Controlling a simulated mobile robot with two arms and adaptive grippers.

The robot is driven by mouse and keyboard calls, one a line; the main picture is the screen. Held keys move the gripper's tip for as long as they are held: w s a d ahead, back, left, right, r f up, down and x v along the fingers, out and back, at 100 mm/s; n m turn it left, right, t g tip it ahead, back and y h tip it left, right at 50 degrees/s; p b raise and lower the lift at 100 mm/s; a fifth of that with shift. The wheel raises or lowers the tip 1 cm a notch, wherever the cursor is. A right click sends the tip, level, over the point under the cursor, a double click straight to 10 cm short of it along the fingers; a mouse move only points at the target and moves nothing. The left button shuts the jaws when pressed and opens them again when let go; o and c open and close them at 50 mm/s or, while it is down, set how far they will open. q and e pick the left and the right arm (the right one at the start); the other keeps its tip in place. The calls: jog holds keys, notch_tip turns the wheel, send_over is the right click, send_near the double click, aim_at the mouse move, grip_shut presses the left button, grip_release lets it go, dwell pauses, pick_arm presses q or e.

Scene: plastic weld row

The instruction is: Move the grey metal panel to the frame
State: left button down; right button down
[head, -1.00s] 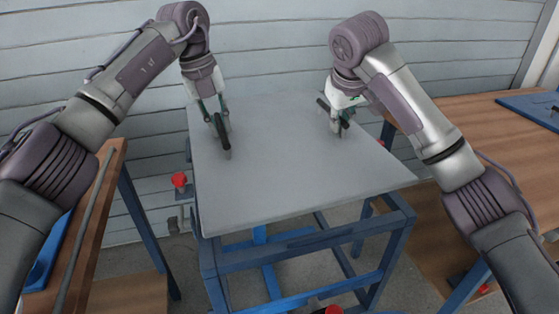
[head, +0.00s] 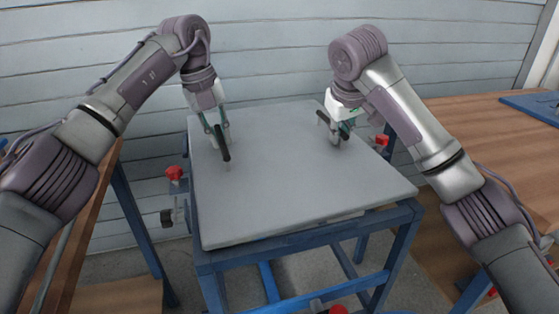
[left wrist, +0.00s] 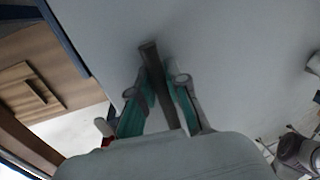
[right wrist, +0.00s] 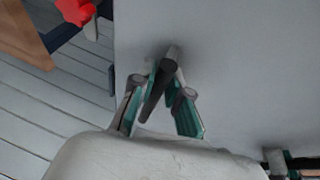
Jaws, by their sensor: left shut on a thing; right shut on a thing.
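The grey metal panel (head: 285,185) lies over the top of the blue frame (head: 310,240) in the head view, slightly askew to it. It has two dark bar handles. My left gripper (head: 222,145) is shut on the left handle (left wrist: 158,80). My right gripper (head: 338,128) is shut on the right handle (right wrist: 160,85). The panel hides most of the frame's top, and I cannot tell whether it rests fully on it.
Red-knobbed clamps stand by the frame at the left (head: 175,173), right (head: 382,140) and front (head: 337,310). Wooden benches flank it at the left (head: 95,210) and right (head: 470,130). A pale plank wall (head: 270,50) is close behind.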

pick_arm(q)
jog(key=shift+a+f+b, duration=0.1)
jog(key=shift+f+b, duration=0.2)
jog(key=shift+f, duration=0.15)
pick_arm(e)
jog(key=shift+d+f, duration=0.1)
jog(key=shift+f, duration=0.35)
pick_arm(q)
jog(key=c, duration=1.2)
grip_release()
jog(key=shift+r, duration=0.2)
pick_arm(e)
jog(key=c, duration=1.2)
grip_release()
jog(key=shift+r, duration=0.25)
pick_arm(q)
jog(key=shift+o, duration=0.2)
pick_arm(e)
jog(key=shift+o, duration=0.2)
pick_arm(q)
notch_tip(320, 180, up, 12)
jog(key=a, duration=0.2)
jog(key=shift+s, duration=0.35)
pick_arm(e)
jog(key=v, duration=1.2)
pick_arm(q)
jog(key=shift+a+p, duration=0.1)
jog(key=shift+p, duration=0.2)
